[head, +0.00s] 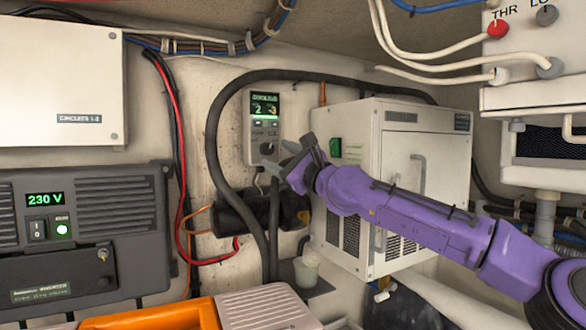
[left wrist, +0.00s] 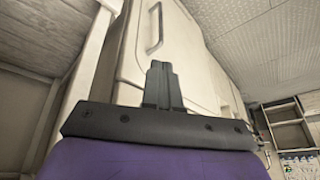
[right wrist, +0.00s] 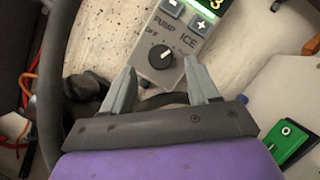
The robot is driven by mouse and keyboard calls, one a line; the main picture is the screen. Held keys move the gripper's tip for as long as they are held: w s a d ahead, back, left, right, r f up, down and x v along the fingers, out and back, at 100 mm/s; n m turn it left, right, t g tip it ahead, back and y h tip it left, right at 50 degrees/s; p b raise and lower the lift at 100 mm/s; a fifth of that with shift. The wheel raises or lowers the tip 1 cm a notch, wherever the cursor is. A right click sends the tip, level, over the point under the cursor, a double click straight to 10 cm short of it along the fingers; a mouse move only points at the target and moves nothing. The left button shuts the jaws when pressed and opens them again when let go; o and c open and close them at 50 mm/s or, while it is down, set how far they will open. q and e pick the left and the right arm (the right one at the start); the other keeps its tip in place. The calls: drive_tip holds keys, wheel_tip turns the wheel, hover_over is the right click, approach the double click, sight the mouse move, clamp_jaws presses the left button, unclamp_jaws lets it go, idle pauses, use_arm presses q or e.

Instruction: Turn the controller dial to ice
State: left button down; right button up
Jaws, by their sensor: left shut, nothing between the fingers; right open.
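The grey controller (head: 263,126) hangs on the back wall, with a lit green display and buttons above its round black dial (head: 267,148). In the right wrist view the dial (right wrist: 160,56) has OFF, PUMP and ICE printed around it. A small pale mark shows on its upper right side; I cannot tell exactly which label it points to. My right gripper (right wrist: 160,75) is open, its fingers apart just below the dial and not closed on it. In the head view this gripper (head: 282,156) is just right of the controller. My left gripper (left wrist: 160,68) is shut and empty.
A black hose (head: 213,125) arches around the controller. A white cabinet (head: 365,170) with a green switch stands close on the right. A dark inverter (head: 85,235) is at left, an orange case (head: 160,317) below. A pale handled door (left wrist: 180,50) faces my left gripper.

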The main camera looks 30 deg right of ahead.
use_arm(q)
wheel_tip(320, 180, up, 4)
drive_tip(key=p, duration=0.5)
drive_tip(key=shift+r, duration=0.15)
use_arm(e)
drive_tip(key=v, duration=0.8)
use_arm(q)
drive_tip(key=shift+s, duration=0.1)
use_arm(e)
drive_tip(key=shift+d, duration=0.1)
